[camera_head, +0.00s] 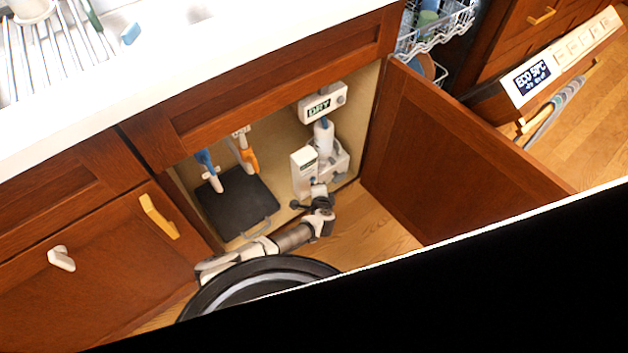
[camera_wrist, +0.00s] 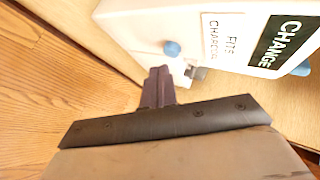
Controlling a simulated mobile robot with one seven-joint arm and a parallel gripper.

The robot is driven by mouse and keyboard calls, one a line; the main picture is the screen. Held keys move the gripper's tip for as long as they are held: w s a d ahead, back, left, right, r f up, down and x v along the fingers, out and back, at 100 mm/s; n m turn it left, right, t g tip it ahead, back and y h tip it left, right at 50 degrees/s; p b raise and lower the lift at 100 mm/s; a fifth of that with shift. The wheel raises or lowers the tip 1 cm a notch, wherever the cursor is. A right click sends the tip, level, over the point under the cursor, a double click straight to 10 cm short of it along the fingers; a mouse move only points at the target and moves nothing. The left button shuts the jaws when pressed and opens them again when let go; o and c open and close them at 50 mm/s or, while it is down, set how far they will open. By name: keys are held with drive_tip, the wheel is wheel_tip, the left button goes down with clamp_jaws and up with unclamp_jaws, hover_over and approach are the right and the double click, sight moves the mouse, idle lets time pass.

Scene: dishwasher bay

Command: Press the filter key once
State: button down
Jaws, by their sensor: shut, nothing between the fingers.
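In the wrist view a white box (camera_wrist: 150,22) carries a dark display reading "CHANGE" (camera_wrist: 283,40) and a label that seems to read "FITS CHARCOAL" (camera_wrist: 228,38).
A box reading "DRY" (camera_head: 322,104) and a white cylinder (camera_head: 323,138) are behind. The open cabinet door (camera_head: 450,150) bounds the right. The dishwasher panel (camera_head: 560,60) is farther right.

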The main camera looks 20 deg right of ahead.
drive_tip(key=shift+w, duration=0.1)
idle(0.7)
drive_tip(key=shift+w+a, duration=0.15)
drive_tip(key=shift+w, duration=0.15)
drive_tip(key=shift+w+a, duration=0.2)
drive_tip(key=shift+w, duration=0.25)
idle(0.9)
drive_tip(key=shift+s, duration=0.1)
drive_tip(key=shift+s+d, duration=0.3)
drive_tip(key=shift+s, duration=0.4)
drive_tip(key=shift+s, duration=0.15)
drive_tip(key=s, duration=0.1)
drive_tip(key=s+d+p, duration=0.1)
drive_tip(key=s, duration=0.1)
drive_tip(key=s+p, duration=0.1)
drive_tip(key=shift+s+d, duration=0.25)
drive_tip(key=shift+d, duration=0.1)
